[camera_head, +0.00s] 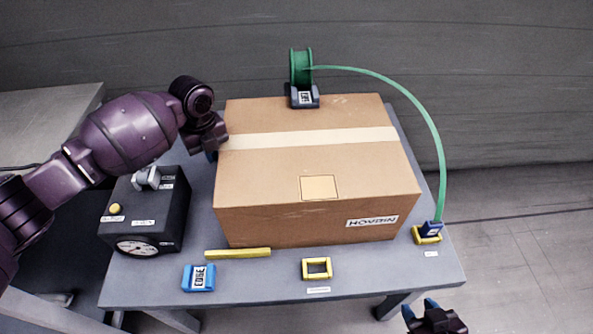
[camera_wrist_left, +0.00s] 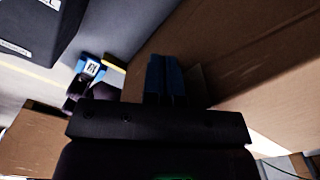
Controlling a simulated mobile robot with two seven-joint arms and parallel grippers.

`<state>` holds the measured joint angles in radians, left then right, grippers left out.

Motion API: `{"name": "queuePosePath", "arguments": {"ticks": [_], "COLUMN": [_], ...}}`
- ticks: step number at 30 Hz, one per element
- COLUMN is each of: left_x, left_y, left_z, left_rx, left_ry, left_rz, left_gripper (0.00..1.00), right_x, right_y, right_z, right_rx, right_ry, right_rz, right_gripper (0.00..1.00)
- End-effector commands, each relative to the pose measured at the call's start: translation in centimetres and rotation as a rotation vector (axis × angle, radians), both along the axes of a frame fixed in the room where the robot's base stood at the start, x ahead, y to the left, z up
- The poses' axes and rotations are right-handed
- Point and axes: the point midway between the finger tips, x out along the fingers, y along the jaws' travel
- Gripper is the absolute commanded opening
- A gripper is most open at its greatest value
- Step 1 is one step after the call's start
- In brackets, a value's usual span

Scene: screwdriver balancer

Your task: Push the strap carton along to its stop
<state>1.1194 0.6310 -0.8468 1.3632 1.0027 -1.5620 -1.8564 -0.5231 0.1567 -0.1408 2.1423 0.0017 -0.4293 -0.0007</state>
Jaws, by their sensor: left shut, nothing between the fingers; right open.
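The strap carton (camera_head: 280,175) is a large brown box with a pale tape band, standing on the grey table (camera_head: 380,285). It also fills the right of the left wrist view (camera_wrist_left: 240,50). My left gripper (camera_head: 211,155) is at the carton's left side, toward the back. Its blue fingers are shut and empty in the left wrist view (camera_wrist_left: 165,78), close beside the carton wall; I cannot tell whether they touch it. My right gripper (camera_head: 421,308) is open and empty, off the table's front right corner. A yellow bar (camera_head: 238,253) lies in front of the carton's left front edge.
A green strap reel (camera_head: 301,67) stands behind the carton, its strap (camera_head: 425,115) arching to a blue block in a yellow holder (camera_head: 428,234) at right. A black box with a dial (camera_head: 147,210) stands left. A blue block (camera_head: 199,278) and yellow frame (camera_head: 317,268) lie in front.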

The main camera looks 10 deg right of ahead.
Motion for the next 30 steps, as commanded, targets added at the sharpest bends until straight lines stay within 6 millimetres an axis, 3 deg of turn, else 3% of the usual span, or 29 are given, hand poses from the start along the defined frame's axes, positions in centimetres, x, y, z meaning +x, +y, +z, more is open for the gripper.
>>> {"name": "queuePosePath", "arguments": {"ticks": [8,30], "left_x": [0.1,0.0], "left_y": [0.6,0.6], "left_z": [0.6,7.2], "left_rx": [0.0,0.0], "left_ry": [-0.002,-0.002], "left_rz": [0.001,0.0], "left_gripper": [0.0,0.0], "right_x": [0.2,2.0], "right_y": [0.0,0.0], "right_z": [0.5,5.1], "right_rx": [0.0,-0.001], "right_ry": [-0.01,-0.089], "right_rz": [0.0,0.0], "right_gripper": [0.43,0.43]}}
